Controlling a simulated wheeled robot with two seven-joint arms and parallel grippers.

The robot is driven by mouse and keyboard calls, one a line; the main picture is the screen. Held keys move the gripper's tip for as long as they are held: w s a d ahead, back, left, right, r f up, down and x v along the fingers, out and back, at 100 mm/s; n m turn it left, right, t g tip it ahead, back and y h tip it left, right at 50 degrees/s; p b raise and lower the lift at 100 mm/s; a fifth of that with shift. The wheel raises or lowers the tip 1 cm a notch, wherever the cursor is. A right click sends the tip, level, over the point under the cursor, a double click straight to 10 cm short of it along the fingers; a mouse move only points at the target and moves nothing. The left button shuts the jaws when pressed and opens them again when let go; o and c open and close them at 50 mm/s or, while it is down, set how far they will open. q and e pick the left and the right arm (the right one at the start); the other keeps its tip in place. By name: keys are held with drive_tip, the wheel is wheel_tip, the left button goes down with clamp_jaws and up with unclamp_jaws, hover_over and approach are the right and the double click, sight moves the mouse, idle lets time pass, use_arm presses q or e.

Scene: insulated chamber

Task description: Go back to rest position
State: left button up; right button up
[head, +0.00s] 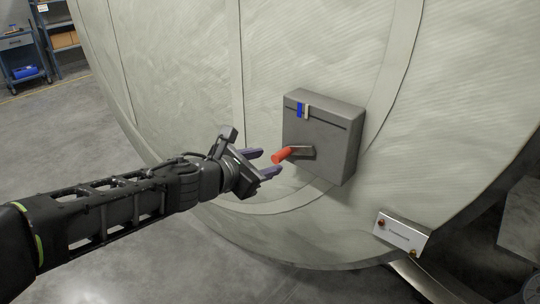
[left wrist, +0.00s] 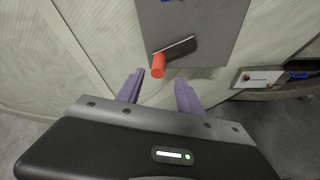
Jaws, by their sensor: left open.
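My left gripper (head: 265,163) reaches in from the left, and its purple fingers are open and empty. It is just left of a red-tipped handle (head: 283,155) on a grey box (head: 330,132) fixed to the pale chamber wall. In the left wrist view the open fingers (left wrist: 158,88) point toward the red handle (left wrist: 159,65), which stands beyond the fingertips with a visible gap. The box (left wrist: 212,22) fills the upper part of that view. My right gripper is not in view.
The curved, quilted chamber wall (head: 185,60) fills most of the view. A small white panel (head: 402,234) with a red and a yellow knob is at lower right. A blue cart (head: 18,55) and shelving stand far back at upper left. Grey floor (head: 55,125) is clear at left.

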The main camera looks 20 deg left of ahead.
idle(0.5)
use_arm(q)
drive_tip(key=s+d+f+m+g, duration=0.1)
drive_tip(key=d+f+m+g, duration=0.15)
drive_tip(key=f+m, duration=0.85)
drive_tip(key=s+d+f+m+g+h, duration=0.15)
drive_tip(key=d+f+m, duration=0.25)
drive_tip(key=f+m, duration=0.65)
drive_tip(key=s+d+f+m+g, duration=0.1)
drive_tip(key=s+d+f+m, duration=0.15)
drive_tip(key=f+m, duration=0.8)
drive_tip(key=s+d+f+n+g, duration=0.2)
drive_tip(key=s+f+g, duration=0.1)
drive_tip(key=s+f, duration=0.6)
drive_tip(key=s+d+f+n+g, duration=0.2)
drive_tip(key=s+d+f+g, duration=0.1)
drive_tip(key=s+f, duration=0.6)
drive_tip(key=s+g+y, duration=0.1)
drive_tip(key=s, duration=0.2)
drive_tip(key=shift+s+d+n+g, duration=0.25)
drive_tip(key=shift+s+n+g, duration=0.05)
drive_tip(key=shift+s+n, duration=0.1)
